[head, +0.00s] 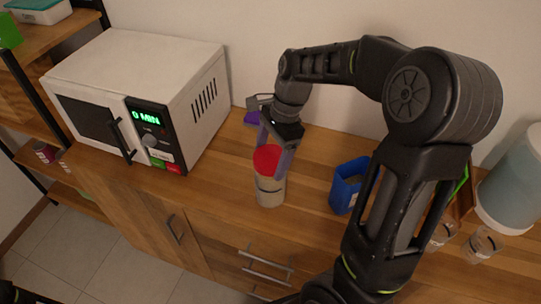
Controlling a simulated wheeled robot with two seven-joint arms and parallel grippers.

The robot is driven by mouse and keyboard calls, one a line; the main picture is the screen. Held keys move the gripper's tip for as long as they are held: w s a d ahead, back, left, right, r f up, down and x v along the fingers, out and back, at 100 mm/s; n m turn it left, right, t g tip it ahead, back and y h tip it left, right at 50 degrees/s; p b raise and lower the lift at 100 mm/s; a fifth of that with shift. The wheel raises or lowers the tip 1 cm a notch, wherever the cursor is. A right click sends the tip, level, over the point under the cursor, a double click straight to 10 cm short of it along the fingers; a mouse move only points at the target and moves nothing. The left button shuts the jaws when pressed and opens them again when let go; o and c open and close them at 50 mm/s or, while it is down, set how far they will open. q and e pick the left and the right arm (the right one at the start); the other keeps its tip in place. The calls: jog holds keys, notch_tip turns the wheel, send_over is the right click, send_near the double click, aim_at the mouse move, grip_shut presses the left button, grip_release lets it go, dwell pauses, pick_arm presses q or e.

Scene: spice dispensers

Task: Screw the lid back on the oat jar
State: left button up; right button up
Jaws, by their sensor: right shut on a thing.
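The oat jar (270,192) stands upright on the wooden counter, in the middle of the head view. It is a pale cylinder with a dark band. A red lid (267,157) is at the top of the jar, between the fingers of my right gripper (272,158). The right gripper points down from above and is shut on the lid. Whether the lid is seated or only resting on the jar, I cannot tell. My left gripper is not in view.
A white microwave (140,85) stands left of the jar. A blue container (347,186) is to the right, near my right arm. Glasses (482,244) and a large pale dispenser (513,180) stand at far right.

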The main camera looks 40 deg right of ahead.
jog(key=shift+f+b, duration=0.5)
jog(key=shift+f, duration=0.4)
jog(key=o, duration=0.8)
jog(key=c, duration=0.9)
jog(key=shift+o, duration=0.2)
jog(key=m+p, duration=0.1)
jog(key=m+t+p, duration=0.1)
jog(key=m, duration=0.1)
jog(key=shift+r+m, duration=0.2)
jog(key=shift+m, duration=0.1)
jog(key=m+h+p, duration=0.1)
jog(key=m+p, duration=0.2)
jog(key=m, duration=0.1)
jog(key=shift+f+t+p, duration=0.1)
jog(key=shift+t+p, duration=0.3)
jog(key=shift+f+m, duration=0.15)
jog(key=shift+m, duration=0.55)
jog(key=shift+t, duration=0.3)
jog(key=shift+m, duration=0.3)
